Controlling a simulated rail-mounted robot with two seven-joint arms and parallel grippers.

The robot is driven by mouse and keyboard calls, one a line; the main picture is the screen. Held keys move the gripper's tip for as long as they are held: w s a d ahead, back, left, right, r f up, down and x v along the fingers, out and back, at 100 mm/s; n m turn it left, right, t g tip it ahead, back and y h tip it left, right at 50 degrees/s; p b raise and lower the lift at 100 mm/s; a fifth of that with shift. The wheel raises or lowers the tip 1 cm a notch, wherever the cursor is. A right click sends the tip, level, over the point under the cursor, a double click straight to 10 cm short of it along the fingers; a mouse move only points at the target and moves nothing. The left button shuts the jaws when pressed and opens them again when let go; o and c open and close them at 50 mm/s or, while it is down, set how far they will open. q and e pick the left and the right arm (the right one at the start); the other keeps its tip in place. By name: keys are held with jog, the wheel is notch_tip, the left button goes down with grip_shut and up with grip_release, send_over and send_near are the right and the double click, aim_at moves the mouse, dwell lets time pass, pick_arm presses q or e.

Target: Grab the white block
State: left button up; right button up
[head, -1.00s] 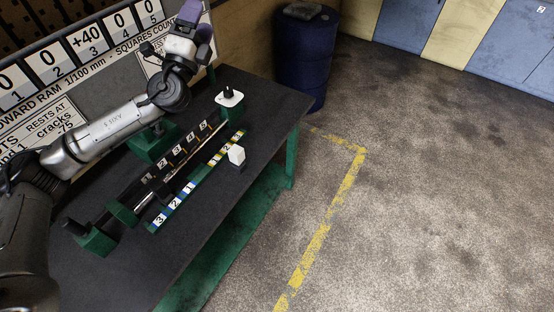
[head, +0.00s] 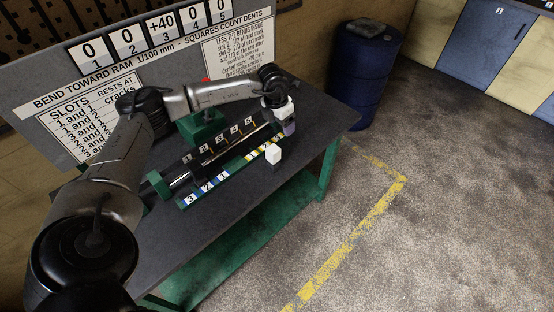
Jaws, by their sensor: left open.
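The white block (head: 274,154) sits near the front edge of the dark workbench, on what looks like a small dark base, just in front of the numbered strip. My left gripper (head: 289,128) points down above the bench, behind and slightly right of the block in the picture. It is open and does not appear to touch the block; its fingertips are small and hard to make out. My right gripper is not in view.
A green jack-like fixture with a rod and numbered slots (head: 220,142) lies behind the numbered strip (head: 205,191). A lettered board (head: 75,95) stands at the back. A blue barrel (head: 365,75) stands beyond the bench (head: 235,205). Open floor lies right.

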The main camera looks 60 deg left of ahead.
aim_at(273, 149)
pick_arm(q)
jog(key=shift+n+g, duration=0.3)
jog(key=shift+g, duration=0.6)
jog(key=s+f, duration=0.1)
jog(key=f, duration=0.8)
jog(key=s+f+b, duration=0.1)
jog(key=f, duration=0.4)
jog(key=shift+s+a, duration=0.2)
jog(key=shift+s, duration=0.1)
jog(key=shift+c, duration=0.2)
jog(key=shift+r, duration=0.1)
grip_shut()
